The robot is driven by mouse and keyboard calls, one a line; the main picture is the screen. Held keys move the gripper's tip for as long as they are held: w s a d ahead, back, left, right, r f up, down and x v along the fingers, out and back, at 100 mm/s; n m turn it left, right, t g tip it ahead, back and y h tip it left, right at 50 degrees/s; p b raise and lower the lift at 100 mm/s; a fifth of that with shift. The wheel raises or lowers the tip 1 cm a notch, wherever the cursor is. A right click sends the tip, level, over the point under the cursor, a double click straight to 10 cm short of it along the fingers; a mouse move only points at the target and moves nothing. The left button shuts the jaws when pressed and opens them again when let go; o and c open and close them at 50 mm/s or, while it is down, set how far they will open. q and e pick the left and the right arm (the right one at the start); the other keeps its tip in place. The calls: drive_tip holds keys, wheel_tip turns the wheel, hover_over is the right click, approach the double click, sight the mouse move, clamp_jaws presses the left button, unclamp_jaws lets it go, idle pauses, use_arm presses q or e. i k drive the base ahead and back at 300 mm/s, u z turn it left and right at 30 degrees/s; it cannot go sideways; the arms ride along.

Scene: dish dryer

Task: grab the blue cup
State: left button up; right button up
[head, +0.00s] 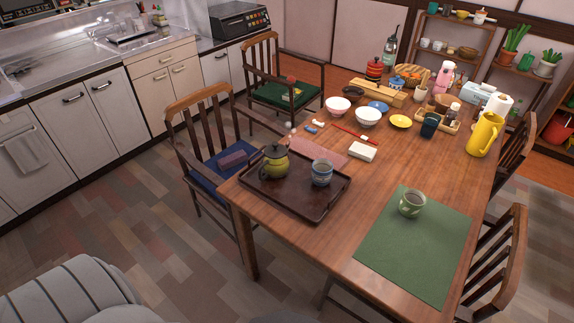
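A blue cup (321,173) with a lighter patterned band stands upright on the right part of a dark brown tray (325,201) on the wooden table. A yellow-green teapot (275,162) with a dark lid stands beside it on the tray, to the left and apart from the cup. Neither of my grippers shows in the head view, so nothing is seen touching the cup.
A green cup (411,204) stands on a green mat (422,262) to the right. A white box (362,151) and bowls lie behind the tray. Chairs, one with a blue seat (222,168), surround the table. Bare wood lies between tray and mat.

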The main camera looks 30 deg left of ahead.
sight(322, 169)
drive_tip(key=u, duration=2.55)
drive_tip(key=i, duration=1.05)
drive_tip(key=z, duration=2.2)
